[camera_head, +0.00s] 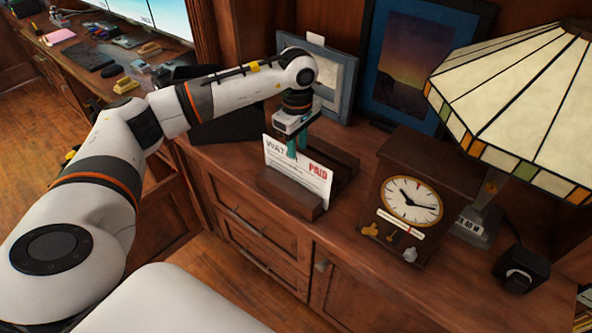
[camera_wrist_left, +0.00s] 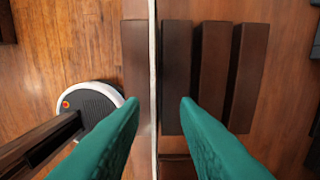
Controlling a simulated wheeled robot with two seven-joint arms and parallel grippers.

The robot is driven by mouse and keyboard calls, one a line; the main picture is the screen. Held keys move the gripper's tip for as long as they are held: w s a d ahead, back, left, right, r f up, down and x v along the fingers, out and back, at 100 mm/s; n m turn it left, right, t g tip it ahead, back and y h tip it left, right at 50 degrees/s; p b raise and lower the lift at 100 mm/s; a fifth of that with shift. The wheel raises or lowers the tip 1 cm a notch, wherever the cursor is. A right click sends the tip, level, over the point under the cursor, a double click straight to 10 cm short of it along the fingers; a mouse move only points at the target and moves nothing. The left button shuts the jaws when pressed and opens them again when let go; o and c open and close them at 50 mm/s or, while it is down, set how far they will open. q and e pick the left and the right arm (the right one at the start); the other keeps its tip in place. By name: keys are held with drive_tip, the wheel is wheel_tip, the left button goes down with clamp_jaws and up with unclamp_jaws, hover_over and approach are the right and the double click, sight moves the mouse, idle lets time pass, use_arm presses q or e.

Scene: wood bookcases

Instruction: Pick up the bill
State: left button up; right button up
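The bill (camera_head: 297,172) is a white sheet with "WAT" and a red "PAID" on it. It stands upright in a dark wooden holder (camera_head: 290,195) on the cabinet top. My left gripper (camera_head: 292,150) points down at its upper edge and partly hides it. In the left wrist view the bill (camera_wrist_left: 153,60) is a thin pale line running between the two teal fingers (camera_wrist_left: 160,105). The fingers are open, one on each side, with a visible gap to the sheet. The holder's dark slats (camera_wrist_left: 212,75) lie right of the bill there. My right gripper is out of view.
A wooden clock (camera_head: 412,205) stands right of the holder, with a stained-glass lamp (camera_head: 520,100) beyond it. Picture frames (camera_head: 412,62) lean at the back. A small black object (camera_head: 522,268) sits at the right. The cabinet's front edge is close to the holder.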

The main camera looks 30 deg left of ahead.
sight(296, 160)
use_arm(q)
drive_tip(key=f+p, duration=0.1)
drive_tip(key=f, duration=0.4)
drive_tip(key=shift+s, duration=0.2)
clamp_jaws()
